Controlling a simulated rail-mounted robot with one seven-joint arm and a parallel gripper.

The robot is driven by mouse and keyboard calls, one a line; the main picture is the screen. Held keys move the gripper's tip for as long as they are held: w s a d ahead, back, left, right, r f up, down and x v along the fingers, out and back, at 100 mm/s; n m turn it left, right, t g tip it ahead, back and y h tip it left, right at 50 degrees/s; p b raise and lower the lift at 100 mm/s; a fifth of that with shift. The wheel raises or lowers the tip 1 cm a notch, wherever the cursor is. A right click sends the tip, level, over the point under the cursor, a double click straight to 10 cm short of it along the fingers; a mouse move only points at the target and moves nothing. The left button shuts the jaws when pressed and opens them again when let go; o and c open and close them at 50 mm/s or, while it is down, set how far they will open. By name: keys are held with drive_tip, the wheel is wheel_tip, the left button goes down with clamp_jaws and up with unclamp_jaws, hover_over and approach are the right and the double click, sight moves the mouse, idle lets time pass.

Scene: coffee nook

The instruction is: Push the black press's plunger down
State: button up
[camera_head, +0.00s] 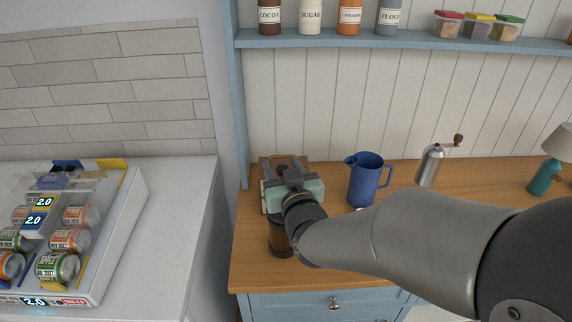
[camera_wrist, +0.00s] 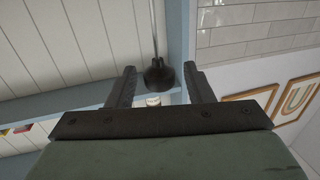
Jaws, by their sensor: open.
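A dark knob (camera_wrist: 159,77) on a thin rod shows in the wrist view, framed in the gap between my fingertips. It looks like the press's plunger knob, with clear space on both sides. In the head view a dark brown cylindrical body (camera_head: 280,239), seemingly the black press, stands near the counter's front left, partly covered by my wrist. My gripper (camera_head: 289,167) is above and just behind that body, its fingers spread and empty. Its fingers also fill the wrist view (camera_wrist: 160,88). My gripper hides the knob in the head view, and contact cannot be told.
A blue pitcher (camera_head: 366,183) stands close to the right of my gripper on the wooden counter (camera_head: 251,272). A metal hand grinder (camera_head: 430,166) is farther right. A blue shelf (camera_head: 400,41) with jars runs above. A can display (camera_head: 112,238) sits left.

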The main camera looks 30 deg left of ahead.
clamp_jaws()
wheel_tip(320, 180, down, 10)
drive_tip(key=b, duration=1.1)
drive_tip(key=shift+r, duration=0.25)
drive_tip(key=shift+s, duration=0.1)
unclamp_jaws()
drive_tip(key=shift+r, duration=0.15)
